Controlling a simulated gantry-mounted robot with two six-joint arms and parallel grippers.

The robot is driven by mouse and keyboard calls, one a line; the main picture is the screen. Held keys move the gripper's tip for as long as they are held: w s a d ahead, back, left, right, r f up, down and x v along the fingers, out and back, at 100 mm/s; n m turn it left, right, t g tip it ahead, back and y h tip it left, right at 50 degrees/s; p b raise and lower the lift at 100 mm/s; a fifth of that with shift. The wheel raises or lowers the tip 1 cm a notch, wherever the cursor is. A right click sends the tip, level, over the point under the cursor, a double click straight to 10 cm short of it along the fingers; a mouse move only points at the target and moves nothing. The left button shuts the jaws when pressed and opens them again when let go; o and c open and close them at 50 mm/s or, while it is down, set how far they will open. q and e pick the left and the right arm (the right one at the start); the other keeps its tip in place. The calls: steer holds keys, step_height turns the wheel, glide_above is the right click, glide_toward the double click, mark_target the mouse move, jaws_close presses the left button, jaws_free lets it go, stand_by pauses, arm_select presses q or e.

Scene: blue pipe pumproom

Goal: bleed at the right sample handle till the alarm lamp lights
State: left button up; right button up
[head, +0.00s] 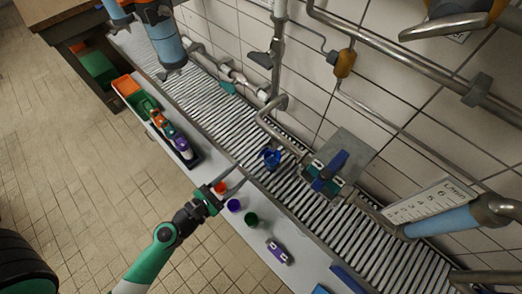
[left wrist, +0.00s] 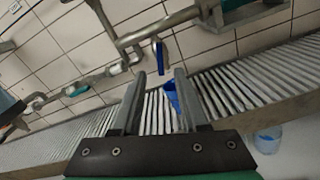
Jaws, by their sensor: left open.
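A blue handle (head: 328,171) with teal ends sits on a grey plate (head: 350,150) on the tiled wall. A bent metal pipe (head: 268,122) runs to the plate's left side. A blue cup (head: 271,158) stands on the slatted grating below it; it also shows in the left wrist view (left wrist: 172,95). My left gripper (head: 236,182) is open and empty, over the front ledge, its fingers pointing towards the cup but apart from it. In the left wrist view a blue upright piece (left wrist: 160,55) shows between the fingers. My right gripper is not in view. I cannot tell which fitting is the alarm lamp.
An amber fitting (head: 345,63) sits on a thin pipe. A grey lever (head: 263,58) is on the upper pipework. Red, purple and green caps (head: 251,219) and a purple block (head: 278,252) lie on the ledge. A tray (head: 184,149) of coloured items lies left. A marked board (head: 430,202) is right.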

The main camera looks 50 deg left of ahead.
mark_target(259, 155)
arm_select(q)
steer(key=w, duration=0.3)
steer(key=w+p, duration=0.1)
steer(key=w, duration=0.2)
steer(key=w+a, duration=0.1)
steer(key=w, duration=0.2)
steer(key=shift+w+r+p, duration=0.1)
steer(key=shift+w+p, duration=0.15)
steer(key=shift+p, duration=0.15)
jaws_close()
